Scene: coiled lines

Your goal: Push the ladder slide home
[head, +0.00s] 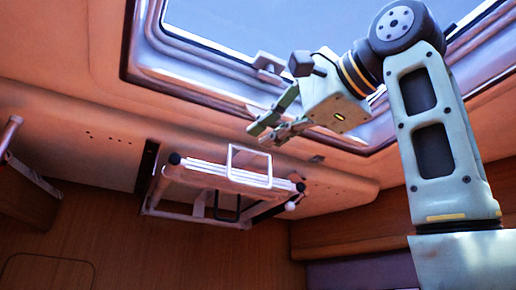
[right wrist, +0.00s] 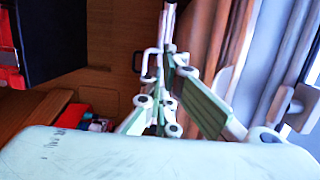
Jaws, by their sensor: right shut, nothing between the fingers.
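The folded ladder (head: 225,176) hangs below the ceiling panel in the head view, with white rails, dark end caps and a white loop handle (head: 250,166) standing up at its front. Part of the white handle also shows beyond the fingers in the right wrist view (right wrist: 149,64). My right gripper (head: 260,137) is above and slightly right of the handle in the head view, its fingers pointing down-left. Its green fingers also show in the right wrist view (right wrist: 172,72); they are shut and empty. Whether they touch the ladder cannot be told. My left gripper is out of view.
A framed roof hatch (head: 200,85) opens to the sky above the ladder. The ceiling panel (head: 100,145) lies close behind and left of it. Wood-panelled walls (head: 140,250) stand below. In the right wrist view, red items (right wrist: 82,117) sit in a recess lower left.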

